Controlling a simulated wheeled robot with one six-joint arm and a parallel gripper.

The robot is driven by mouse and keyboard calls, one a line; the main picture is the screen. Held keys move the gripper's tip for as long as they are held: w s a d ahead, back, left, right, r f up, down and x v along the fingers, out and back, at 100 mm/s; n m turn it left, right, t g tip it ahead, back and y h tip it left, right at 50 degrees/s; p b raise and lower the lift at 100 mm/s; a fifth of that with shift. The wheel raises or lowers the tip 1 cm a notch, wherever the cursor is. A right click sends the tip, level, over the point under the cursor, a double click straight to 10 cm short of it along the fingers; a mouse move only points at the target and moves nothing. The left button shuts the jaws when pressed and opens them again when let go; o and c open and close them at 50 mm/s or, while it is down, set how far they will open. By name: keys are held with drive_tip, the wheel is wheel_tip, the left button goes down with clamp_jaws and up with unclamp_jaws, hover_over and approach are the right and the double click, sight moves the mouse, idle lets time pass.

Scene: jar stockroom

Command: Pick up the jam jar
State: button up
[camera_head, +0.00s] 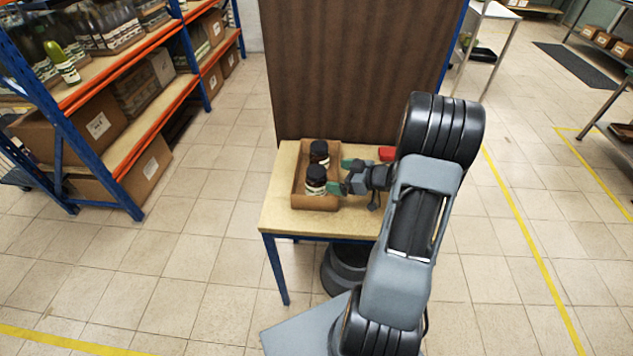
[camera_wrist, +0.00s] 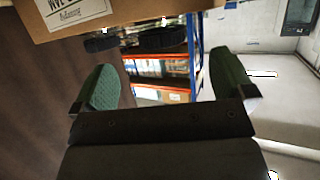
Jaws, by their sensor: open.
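Two dark jars with black lids and pale labels stand upright in an open cardboard tray (camera_head: 299,172) on a wooden-topped table (camera_head: 278,216). One is the nearer jar (camera_head: 315,181), the other the farther jar (camera_head: 319,153); I cannot tell which holds jam. My gripper (camera_head: 342,176) is open and empty at the tray's right side, close to the nearer jar. In the wrist view, my green-padded fingers (camera_wrist: 162,68) are spread with nothing between them. That view looks upside down: the tray wall (camera_wrist: 130,14) is at the top, with dark lids (camera_wrist: 100,43) just below it.
A red object (camera_head: 387,153) lies at the table's back right. A brown panel (camera_head: 355,70) stands behind the table. Blue and orange shelving (camera_head: 150,140) with boxes and bottles is on the left. Tiled floor is clear between shelving and table.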

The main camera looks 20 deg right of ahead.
sight(316, 174)
drive_tip(key=shift+p+x, duration=0.3)
drive_tip(key=shift+x, duration=4.25)
drive_tip(key=shift+c, duration=0.3)
drive_tip(key=c, duration=1.2)
drive_tip(key=shift+c, duration=0.2)
drive_tip(key=shift+r, duration=0.1)
